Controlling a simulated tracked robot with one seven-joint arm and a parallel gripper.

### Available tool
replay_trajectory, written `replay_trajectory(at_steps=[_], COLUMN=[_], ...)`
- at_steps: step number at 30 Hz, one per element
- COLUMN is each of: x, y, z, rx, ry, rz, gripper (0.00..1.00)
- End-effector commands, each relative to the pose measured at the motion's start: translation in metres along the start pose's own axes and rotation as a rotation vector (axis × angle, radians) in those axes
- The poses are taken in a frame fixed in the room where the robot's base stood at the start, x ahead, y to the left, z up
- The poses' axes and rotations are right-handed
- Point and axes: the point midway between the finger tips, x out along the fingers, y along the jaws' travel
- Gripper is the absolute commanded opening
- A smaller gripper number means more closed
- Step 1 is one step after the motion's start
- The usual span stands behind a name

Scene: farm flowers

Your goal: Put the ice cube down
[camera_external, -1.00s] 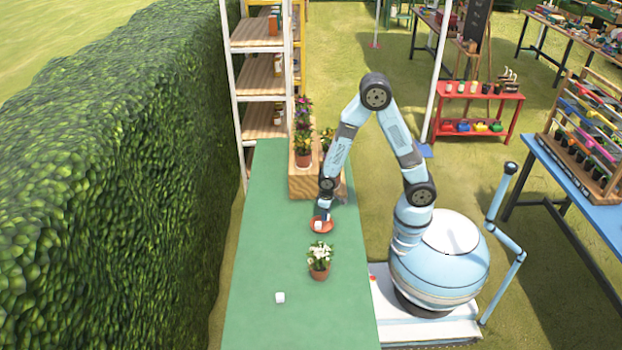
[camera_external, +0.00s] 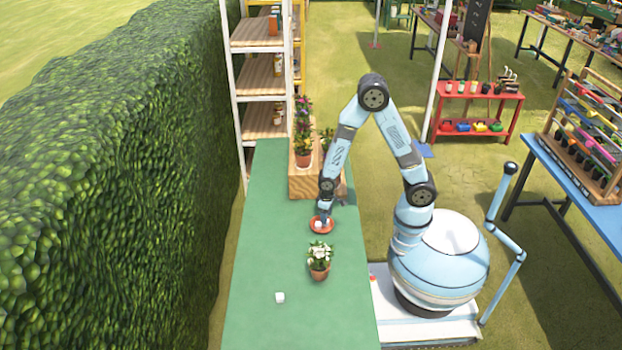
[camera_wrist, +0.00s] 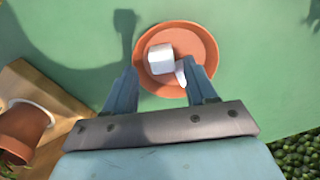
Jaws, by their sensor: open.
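A white ice cube (camera_wrist: 160,58) lies in an orange-brown clay saucer (camera_wrist: 213,48) in the wrist view. A smaller white piece (camera_wrist: 180,73) shows beside it, partly hidden by the right finger; I cannot tell whether it is a second cube. My gripper (camera_wrist: 160,70) is open, its fingers apart on either side of the white pieces, with the tips over the saucer's near part. In the external view my gripper (camera_external: 325,217) is low over the saucer (camera_external: 321,231). Another white cube (camera_external: 280,297) lies on the green table (camera_external: 255,240).
A white-flowered potted plant (camera_external: 319,260) stands just in front of the saucer. A wooden planter box (camera_external: 305,184) with a potted flower (camera_external: 303,135) stands behind it. The table's left side is clear, with a hedge (camera_external: 130,180) beyond.

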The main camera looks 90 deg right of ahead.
Motion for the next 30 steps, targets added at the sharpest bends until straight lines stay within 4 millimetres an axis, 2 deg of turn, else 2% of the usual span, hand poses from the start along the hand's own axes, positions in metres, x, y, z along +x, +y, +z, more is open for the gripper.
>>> replay_trajectory(at_steps=[8,24,30], x=[-0.024,-0.102,-0.123], y=[0.000,0.000,0.000], z=[-0.001,-0.001,-0.001], rx=[0.000,0.000,0.000], ry=[0.005,0.004,0.003], rz=[-0.001,-0.001,-0.001], gripper=[0.56,0.56,0.56])
